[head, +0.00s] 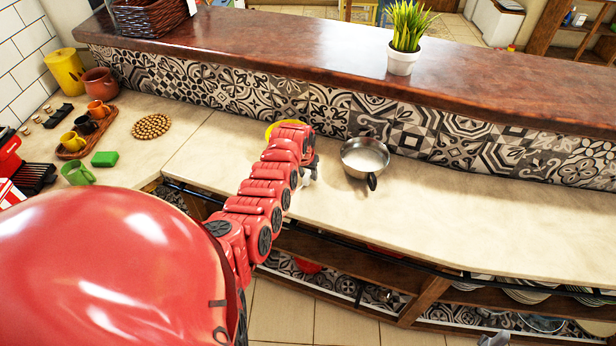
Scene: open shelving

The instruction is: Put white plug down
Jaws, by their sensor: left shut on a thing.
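My left arm reaches over the pale counter, and its gripper (311,172) is at the far end, low over the counter just left of a metal pan. It is shut on a small white thing (308,180), which I take to be the white plug. The arm and fingers hide most of it, and I cannot tell whether it touches the counter.
The metal pan (365,156) has its dark handle toward me. A yellow-rimmed item (270,131) is mostly hidden behind my arm. Cups, a green block (105,159) and a round woven mat (151,127) are at left. The counter (480,215) right of the pan is clear.

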